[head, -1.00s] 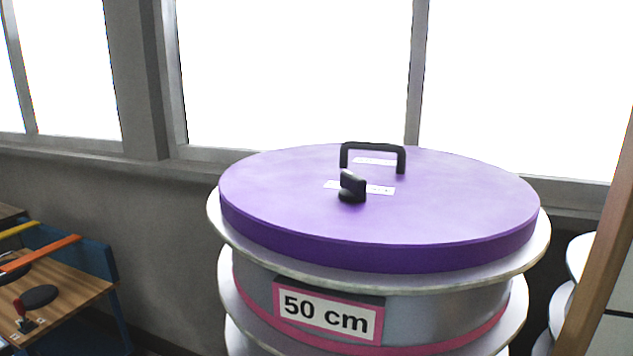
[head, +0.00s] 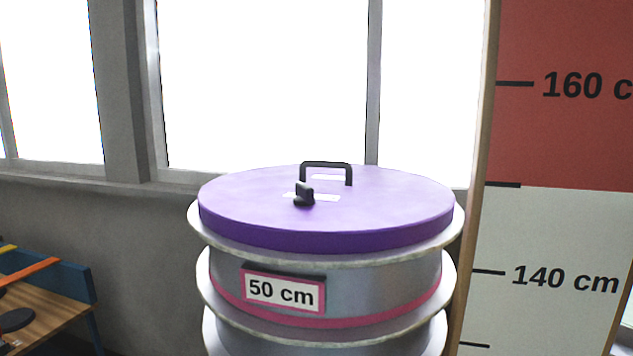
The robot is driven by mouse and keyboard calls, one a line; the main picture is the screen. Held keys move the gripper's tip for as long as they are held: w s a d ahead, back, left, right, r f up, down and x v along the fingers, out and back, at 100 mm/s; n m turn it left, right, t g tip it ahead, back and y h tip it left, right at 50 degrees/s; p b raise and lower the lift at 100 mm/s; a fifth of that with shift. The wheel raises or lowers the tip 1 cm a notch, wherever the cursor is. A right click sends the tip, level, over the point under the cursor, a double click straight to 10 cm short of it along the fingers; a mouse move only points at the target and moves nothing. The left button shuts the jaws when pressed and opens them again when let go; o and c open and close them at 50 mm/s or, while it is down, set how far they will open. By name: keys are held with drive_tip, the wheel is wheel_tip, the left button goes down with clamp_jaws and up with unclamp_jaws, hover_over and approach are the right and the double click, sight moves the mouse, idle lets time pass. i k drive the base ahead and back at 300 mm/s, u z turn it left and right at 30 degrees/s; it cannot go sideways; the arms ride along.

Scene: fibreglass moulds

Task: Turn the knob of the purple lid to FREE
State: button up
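The purple lid (head: 390,205) lies flat on top of a round grey mould (head: 380,285) with pale flanges and a pink-framed "50 cm" label (head: 284,290). A small black knob (head: 304,195) stands on the lid, left of its middle. White label strips (head: 322,198) lie beside the knob, but their writing is too small to read. A black arched handle (head: 326,165) stands behind the knob. My gripper is not in view.
A height board (head: 560,220) marked 140 and 160 cm stands to the right, with a wooden edge post (head: 474,200). A wooden bench (head: 50,310) with blue sides is at lower left. Bright windows (head: 265,80) and a grey wall (head: 140,240) are behind.

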sight(303, 193)
drive_tip(key=z, duration=0.05)
drive_tip(key=i, duration=0.9)
drive_tip(key=u, duration=0.1)
